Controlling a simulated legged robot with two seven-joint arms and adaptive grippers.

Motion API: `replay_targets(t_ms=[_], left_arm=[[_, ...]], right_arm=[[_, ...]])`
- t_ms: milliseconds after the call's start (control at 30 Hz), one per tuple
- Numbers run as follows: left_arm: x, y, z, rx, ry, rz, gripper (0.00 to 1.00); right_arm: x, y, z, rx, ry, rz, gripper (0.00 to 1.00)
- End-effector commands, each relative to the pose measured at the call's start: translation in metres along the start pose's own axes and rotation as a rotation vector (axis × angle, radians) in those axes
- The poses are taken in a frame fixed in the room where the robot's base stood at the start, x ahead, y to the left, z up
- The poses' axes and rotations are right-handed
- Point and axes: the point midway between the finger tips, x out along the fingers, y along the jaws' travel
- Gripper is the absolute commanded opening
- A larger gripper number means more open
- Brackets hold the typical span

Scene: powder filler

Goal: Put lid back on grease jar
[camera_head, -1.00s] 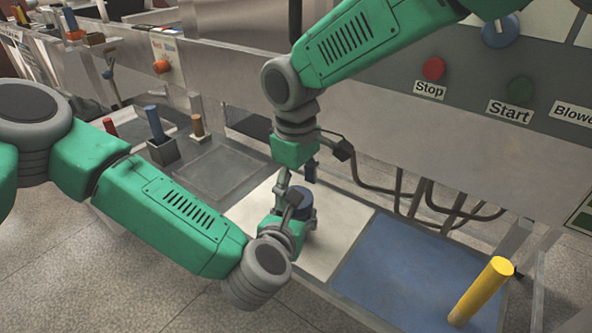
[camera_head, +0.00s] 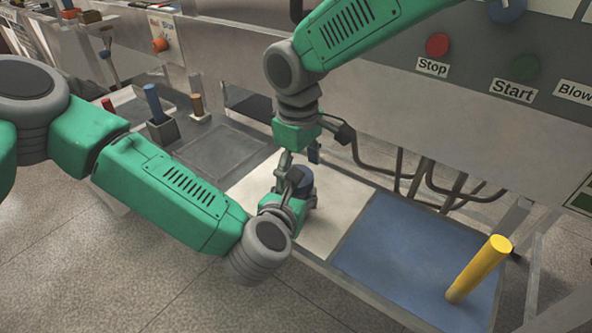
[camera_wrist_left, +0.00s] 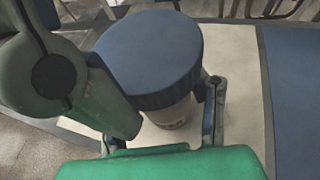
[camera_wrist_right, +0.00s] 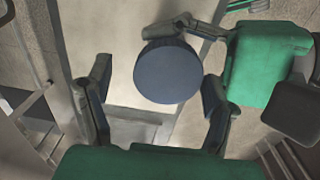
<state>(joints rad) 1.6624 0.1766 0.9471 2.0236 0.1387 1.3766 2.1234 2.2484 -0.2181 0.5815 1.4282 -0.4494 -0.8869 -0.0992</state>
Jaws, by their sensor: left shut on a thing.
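The grease jar (camera_wrist_left: 175,115) is a pale container with a label, standing on the white mat. Its dark blue round lid (camera_wrist_left: 152,52) sits on top of it and looks level; it also shows in the head view (camera_head: 302,181) and the right wrist view (camera_wrist_right: 168,72). I cannot tell whether it is fully seated. My left gripper (camera_wrist_left: 168,112) is shut around the jar's side, below the lid. My right gripper (camera_wrist_right: 155,95) is open, pointing down above the lid, with its fingers spread and nothing between them. The jar body is mostly hidden in the head view.
The white mat (camera_head: 335,215) lies beside a blue mat (camera_head: 400,250), where a yellow cylinder (camera_head: 479,268) stands. To the left are a grey recess (camera_head: 220,150) and a blue-handled item in a holder (camera_head: 153,102). The machine panel with a red stop button (camera_head: 437,46) rises behind.

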Motion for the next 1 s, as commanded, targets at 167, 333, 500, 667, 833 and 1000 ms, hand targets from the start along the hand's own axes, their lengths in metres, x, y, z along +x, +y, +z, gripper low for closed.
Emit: replay_targets(t_ms=[167,333,500,667,833,1000], left_arm=[[0.001,0.000,0.001,-0.001,-0.002,0.001,0.00],[0.001,0.000,0.001,-0.001,-0.002,0.001,0.00],[0.001,0.000,0.001,-0.001,-0.002,0.001,0.00],[0.001,0.000,0.001,-0.001,-0.003,0.001,0.00],[0.001,0.000,0.001,-0.001,-0.002,0.001,0.00],[0.001,0.000,0.001,-0.001,-0.002,0.001,0.00]], right_arm=[[0.000,-0.002,0.000,-0.001,0.000,-0.004,0.83],[-0.001,-0.003,-0.001,-0.002,0.000,-0.006,0.83],[-0.016,-0.003,-0.002,-0.002,0.003,-0.003,0.83],[-0.048,-0.002,-0.002,-0.001,0.004,-0.001,0.83],[-0.084,-0.001,-0.002,0.000,0.004,-0.002,0.83],[-0.108,0.000,-0.002,-0.001,0.002,-0.002,0.83]])
